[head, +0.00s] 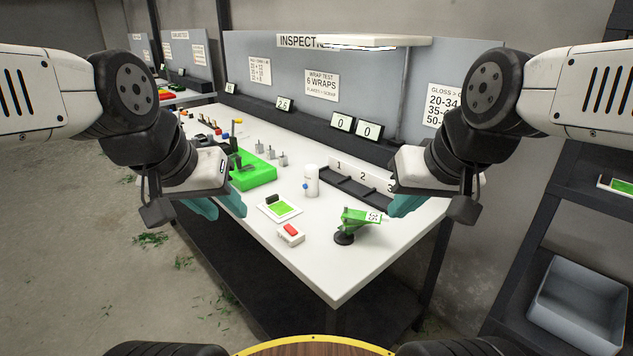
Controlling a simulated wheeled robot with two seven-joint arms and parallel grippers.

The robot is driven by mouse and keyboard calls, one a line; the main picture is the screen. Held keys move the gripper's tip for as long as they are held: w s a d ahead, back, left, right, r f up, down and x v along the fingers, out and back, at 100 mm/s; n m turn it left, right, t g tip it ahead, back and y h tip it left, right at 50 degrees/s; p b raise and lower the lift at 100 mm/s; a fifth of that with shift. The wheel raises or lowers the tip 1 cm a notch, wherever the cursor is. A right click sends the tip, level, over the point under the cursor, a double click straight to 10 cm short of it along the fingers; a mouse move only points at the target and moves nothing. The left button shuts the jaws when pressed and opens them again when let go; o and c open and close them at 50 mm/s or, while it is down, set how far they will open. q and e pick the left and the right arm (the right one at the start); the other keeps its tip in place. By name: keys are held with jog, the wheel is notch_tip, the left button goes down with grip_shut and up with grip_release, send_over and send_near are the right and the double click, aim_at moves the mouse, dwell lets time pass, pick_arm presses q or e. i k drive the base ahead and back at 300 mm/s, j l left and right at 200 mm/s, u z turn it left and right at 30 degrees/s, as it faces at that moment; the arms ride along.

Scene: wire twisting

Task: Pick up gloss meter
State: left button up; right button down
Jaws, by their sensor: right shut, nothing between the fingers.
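No label names the gloss meter, so I cannot tell for sure which item it is. A small dark block (278,198) sits on a white card with a green panel (281,210), near the middle of the bench. A small white box with a red top (291,232) lies in front of it. A green piece on a dark round stand (354,220) is to the right. My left gripper (220,203), with teal fingertips, looks open and empty, left of the card. My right gripper (405,204) is shut and empty, right of the green stand.
The white bench (330,270) has a clear front corner. A green tray (254,174) stands behind my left gripper. A white cylinder (311,181) stands before a dark numbered rack (352,190). A grey bin (578,305) sits on the right shelf.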

aim_at(311, 171)
jog(key=i+j, duration=0.3)
jog(key=j, duration=0.15)
jog(key=i+j, duration=0.35)
jog(key=j, duration=0.15)
jog(key=i+j, duration=0.3)
jog(key=j, duration=0.15)
